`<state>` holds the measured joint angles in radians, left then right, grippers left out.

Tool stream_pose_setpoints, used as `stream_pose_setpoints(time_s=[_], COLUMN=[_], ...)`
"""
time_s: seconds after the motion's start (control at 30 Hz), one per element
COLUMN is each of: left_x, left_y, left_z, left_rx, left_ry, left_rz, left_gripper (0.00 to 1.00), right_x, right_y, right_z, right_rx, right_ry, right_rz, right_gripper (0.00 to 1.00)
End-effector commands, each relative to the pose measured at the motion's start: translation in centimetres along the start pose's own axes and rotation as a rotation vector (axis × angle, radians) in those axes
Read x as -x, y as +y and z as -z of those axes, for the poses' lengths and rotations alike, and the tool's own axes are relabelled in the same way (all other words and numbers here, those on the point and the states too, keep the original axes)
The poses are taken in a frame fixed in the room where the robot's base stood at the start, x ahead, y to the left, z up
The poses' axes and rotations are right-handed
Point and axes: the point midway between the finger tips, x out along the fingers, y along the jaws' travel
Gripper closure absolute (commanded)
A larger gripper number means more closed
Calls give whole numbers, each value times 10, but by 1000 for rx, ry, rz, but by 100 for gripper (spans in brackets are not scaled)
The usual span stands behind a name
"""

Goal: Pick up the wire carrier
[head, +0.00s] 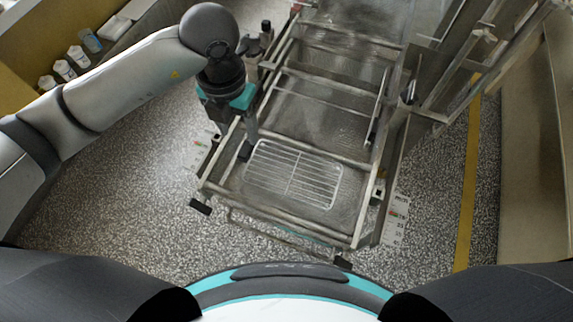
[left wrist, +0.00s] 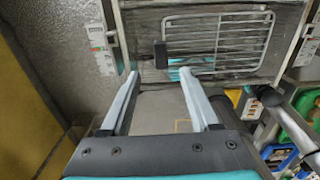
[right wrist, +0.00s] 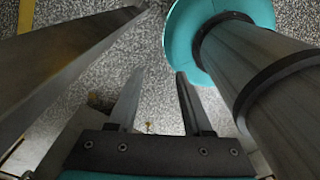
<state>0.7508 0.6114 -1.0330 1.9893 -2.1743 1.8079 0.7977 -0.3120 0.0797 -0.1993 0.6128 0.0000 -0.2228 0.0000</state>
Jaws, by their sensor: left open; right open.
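The wire carrier (head: 292,174) is a pale rectangular wire grid with rounded corners. It lies flat on the mesh bed at the near end of the metal machine frame. It also shows in the left wrist view (left wrist: 228,42), beyond the fingertips. My left gripper (head: 250,135) points down at the left side of the frame, close to the carrier's far left corner. In the left wrist view its two fingers (left wrist: 158,74) are apart with nothing between them. My right gripper (right wrist: 158,78) is open and empty above the speckled floor; the head view does not show it.
A black block (left wrist: 160,54) sits by the carrier's edge, just beyond the left fingertips. The metal frame's rail (head: 280,232) borders the near end. Upright metal bars (head: 440,90) stand at the right. White bottles (head: 65,70) stand at the far left. Speckled floor (head: 120,200) lies open at left.

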Motion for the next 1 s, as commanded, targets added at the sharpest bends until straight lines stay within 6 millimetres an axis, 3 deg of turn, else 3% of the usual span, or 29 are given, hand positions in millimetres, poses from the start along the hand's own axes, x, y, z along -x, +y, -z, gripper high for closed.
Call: stream_pose_setpoints(time_s=[0.1, 0.3, 0.63, 0.93, 1.0], left_x=[-18, -30, -74, -79, -79], left_y=[0, -1, -2, -2, -2], left_z=[0, 0, -2, -3, -3], left_rx=[0, 0, 0, -2, -1], left_ry=[3, 1, 1, -1, -1], left_rz=[1, 1, 1, 2, 2], left_gripper=[38, 38, 38, 38, 45], right_x=[1, 2, 7, 7, 7], right_y=[-5, -3, 1, 3, 3], right_z=[5, 17, 17, 16, 16], right_rx=[-3, -2, 0, 2, 2], right_ry=[7, 27, 28, 26, 25], right_rz=[6, 4, -1, -4, -4], right_gripper=[50, 50, 50, 50, 50])
